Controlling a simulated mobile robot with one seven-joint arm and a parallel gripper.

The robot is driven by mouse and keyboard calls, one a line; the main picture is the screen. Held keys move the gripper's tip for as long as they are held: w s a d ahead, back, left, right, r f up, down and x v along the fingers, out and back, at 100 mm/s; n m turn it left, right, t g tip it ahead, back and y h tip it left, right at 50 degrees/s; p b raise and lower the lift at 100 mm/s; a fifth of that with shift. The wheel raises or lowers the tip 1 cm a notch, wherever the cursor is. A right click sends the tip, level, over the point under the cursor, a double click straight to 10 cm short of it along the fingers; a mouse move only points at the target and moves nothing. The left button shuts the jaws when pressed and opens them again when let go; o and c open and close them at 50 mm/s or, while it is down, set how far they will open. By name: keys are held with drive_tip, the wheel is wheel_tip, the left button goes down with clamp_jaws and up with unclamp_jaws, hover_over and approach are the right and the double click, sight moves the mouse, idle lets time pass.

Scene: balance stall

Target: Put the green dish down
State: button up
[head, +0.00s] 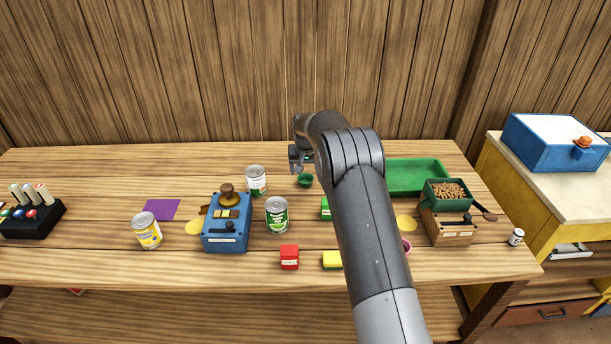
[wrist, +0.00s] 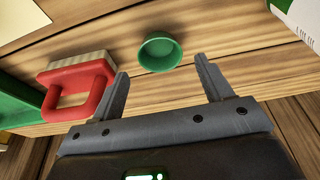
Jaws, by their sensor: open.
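The small round green dish (head: 305,181) sits upright on the wooden table, toward the back, left of my arm. In the wrist view the dish (wrist: 160,50) looks empty and lies just beyond my fingertips, between their lines. My gripper (wrist: 161,69) is open, with nothing between its fingers. In the head view my gripper (head: 297,162) is beside and slightly behind the dish, partly covered by my own wrist.
A red-handled block (wrist: 77,85) stands close to the dish, beside a green tray (head: 418,176). Cans (head: 256,181) (head: 277,215) stand left of the dish. A blue box with a balance weight (head: 226,235) stands farther left. Bare table lies behind the cans.

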drive_tip(key=s+d+r, duration=0.2)
drive_tip(key=s+r, duration=0.4)
drive_tip(key=r, duration=0.4)
drive_tip(key=s+d+r, duration=0.3)
drive_tip(key=s+r, duration=0.2)
drive_tip(key=r, duration=0.5)
drive_tip(key=s+d+r+t, duration=0.1)
drive_tip(key=s+d+r, duration=0.1)
drive_tip(key=s+r, duration=0.35)
drive_tip(key=s+d+r, duration=0.2)
drive_tip(key=s, duration=0.7)
drive_tip(key=s+d+f, duration=0.2)
drive_tip(key=s, duration=1.2)
drive_tip(key=s+d+f+t, duration=0.1)
drive_tip(key=s+d, duration=0.1)
drive_tip(key=s, duration=1.2)
drive_tip(key=shift+f, duration=0.35)
